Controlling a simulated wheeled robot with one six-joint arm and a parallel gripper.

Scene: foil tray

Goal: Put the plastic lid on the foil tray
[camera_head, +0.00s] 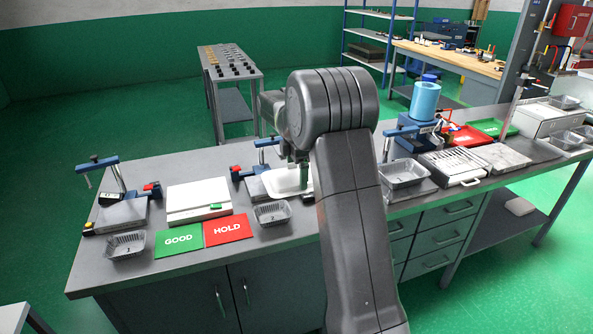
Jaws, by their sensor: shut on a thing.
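A white lid-like piece (283,182) shows at the table's middle, partly hidden by my arm. My gripper (303,177) is at its right side, pointing down, and appears shut on it. My arm hides much of the contact, and I cannot tell whether the lid touches anything below. A silver foil tray (403,171) stands open to the right of my arm, apart from the lid. Smaller foil trays stand in front of the lid (272,212) and at the front left (125,245).
Clamp stands rise at the left (122,200) and behind the lid. A white box (197,200) lies behind the green GOOD card (179,240) and red HOLD card (228,229). A blue roll (424,100), a slotted rack (452,164) and red and green trays crowd the right.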

